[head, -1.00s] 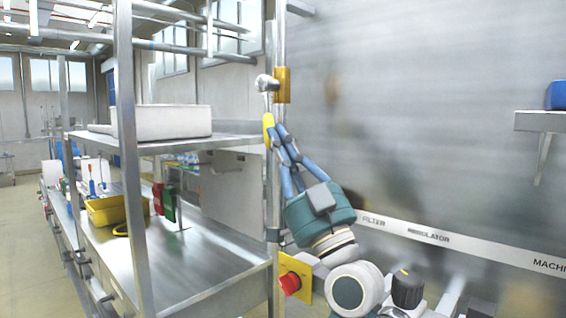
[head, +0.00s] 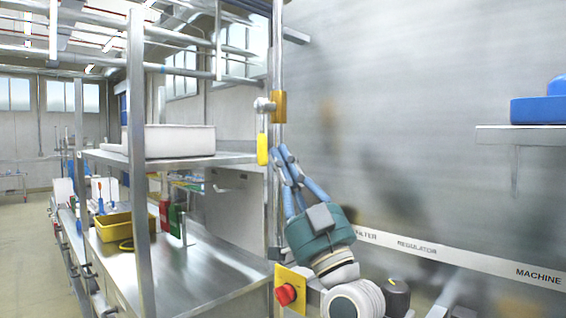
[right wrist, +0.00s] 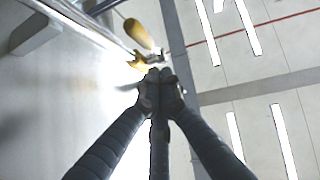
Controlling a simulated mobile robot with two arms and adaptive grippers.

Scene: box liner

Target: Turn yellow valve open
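The yellow valve handle (head: 262,149) hangs straight down beside the vertical pipe (head: 277,60), just below a brass-coloured valve body (head: 279,106). My right gripper (head: 281,155) reaches up from below right, with its blue fingertips close to the right of the handle. In the right wrist view the fingertips (right wrist: 160,84) are drawn together with nothing visible between them. The yellow handle (right wrist: 140,36) shows beyond them there, apart from their grip; whether a fingertip touches the valve is unclear. My left gripper is out of view.
A steel shelf unit (head: 138,180) stands to the left, holding a white tray (head: 180,141) and a yellow bin (head: 115,228). A red button on a yellow plate (head: 285,294) is below my right gripper. A wall shelf (head: 520,136) with blue items is at right.

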